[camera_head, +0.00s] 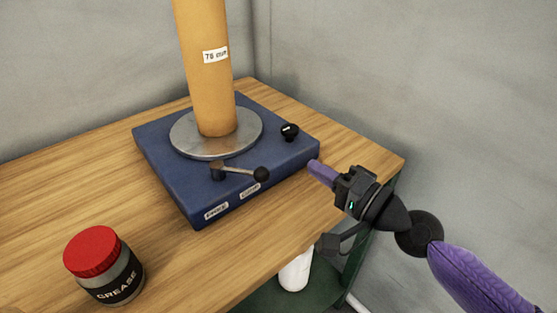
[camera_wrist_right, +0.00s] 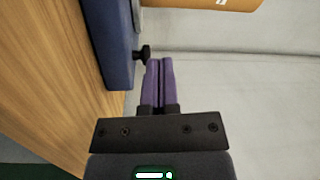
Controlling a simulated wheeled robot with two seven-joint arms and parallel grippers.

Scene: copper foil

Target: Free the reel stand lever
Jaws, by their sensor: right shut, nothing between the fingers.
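The reel stand has a blue base (camera_head: 176,178) with a round metal plate (camera_head: 187,144) and a tall orange-brown column (camera_head: 207,90) on it. The lever (camera_head: 239,170) is on the front part of the base, with a dark pivot at left and a black ball knob (camera_head: 262,174) at right. Two white labels sit on the front face below it; the right one seems to read "CLAMP". My right gripper (camera_head: 316,169) is shut and empty, just off the base's right edge and apart from the lever. Its purple fingers (camera_wrist_right: 159,80) are together in the wrist view. My left gripper is not in view.
A small black knob (camera_head: 290,130) stands on the base's right side; it also shows in the wrist view (camera_wrist_right: 143,52). A red-lidded grease jar (camera_head: 117,280) stands on the wooden table (camera_head: 60,195) at front left. A white cylinder (camera_head: 295,272) is below the table edge. Grey walls stand behind.

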